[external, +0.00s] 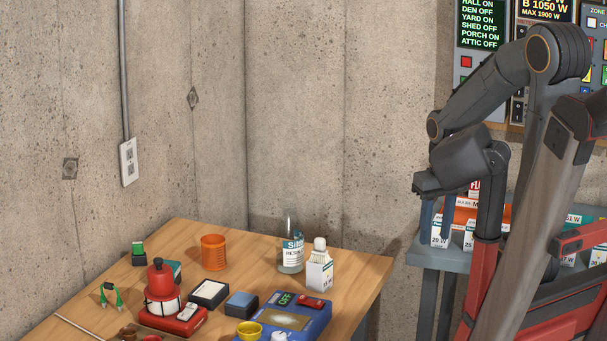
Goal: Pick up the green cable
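The green cable (118,297) lies looped on the wooden table at the left, with small metallic ends showing. It is small in this view and its exact shape is hard to tell. My gripper (436,222) hangs pointing down in front of the grey shelf at the right, well away from the cable and beyond the table's right edge. Its fingers look apart, with nothing seen held between them.
A grey shelf (432,255) with labelled boxes stands at the right, below wall panels.

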